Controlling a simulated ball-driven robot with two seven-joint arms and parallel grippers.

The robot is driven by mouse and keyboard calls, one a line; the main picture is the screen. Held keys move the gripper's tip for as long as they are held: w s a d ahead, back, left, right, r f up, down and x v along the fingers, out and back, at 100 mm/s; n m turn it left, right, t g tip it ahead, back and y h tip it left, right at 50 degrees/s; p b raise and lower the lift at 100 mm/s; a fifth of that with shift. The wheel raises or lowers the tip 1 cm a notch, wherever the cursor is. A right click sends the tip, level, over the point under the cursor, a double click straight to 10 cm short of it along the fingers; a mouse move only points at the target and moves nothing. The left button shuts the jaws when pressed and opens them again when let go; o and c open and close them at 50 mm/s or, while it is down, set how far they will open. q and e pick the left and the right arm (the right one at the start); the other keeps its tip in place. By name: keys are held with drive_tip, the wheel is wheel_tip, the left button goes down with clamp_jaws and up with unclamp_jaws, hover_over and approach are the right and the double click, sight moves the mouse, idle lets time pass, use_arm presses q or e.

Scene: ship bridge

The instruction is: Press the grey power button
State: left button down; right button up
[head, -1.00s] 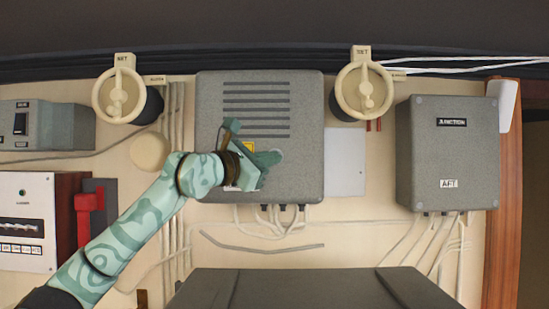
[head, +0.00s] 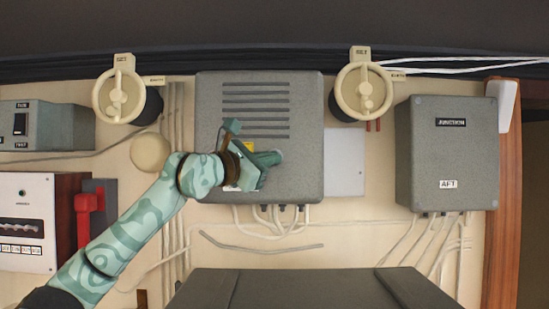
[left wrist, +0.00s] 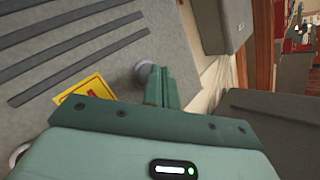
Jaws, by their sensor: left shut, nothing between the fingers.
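The grey button (left wrist: 144,72) is a round knob on the front of the grey vented box (head: 212,135), partly hidden behind my fingers in the left wrist view. In the head view only a pale sliver of the button (head: 279,153) shows beside the fingertips. My left gripper (head: 274,158) is shut and empty, its tips right at the button. The closed fingers also show in the left wrist view (left wrist: 160,80). I cannot tell whether they touch the button or push it in. My right gripper is not in view.
A yellow warning label (left wrist: 85,92) is on the box beside my gripper. Cables (head: 285,222) hang below the box. A junction box (head: 447,160) is to the right, and a red-handled switch (head: 88,202) to the left. A dark grey cabinet (head: 305,290) stands in front below.

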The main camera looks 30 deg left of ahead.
use_arm(q)
drive_tip(key=shift+w+a, duration=0.2)
drive_tip(key=shift+w, duration=0.15)
drive_tip(key=shift+s, duration=0.1)
drive_tip(key=shift+s+d, duration=0.2)
drive_tip(key=shift+s, duration=0.05)
drive_tip(key=s+d+b, duration=0.3)
drive_tip(key=s, duration=0.2)
drive_tip(key=shift+b, duration=0.4)
drive_tip(key=shift+d, duration=0.1)
idle(2.0)
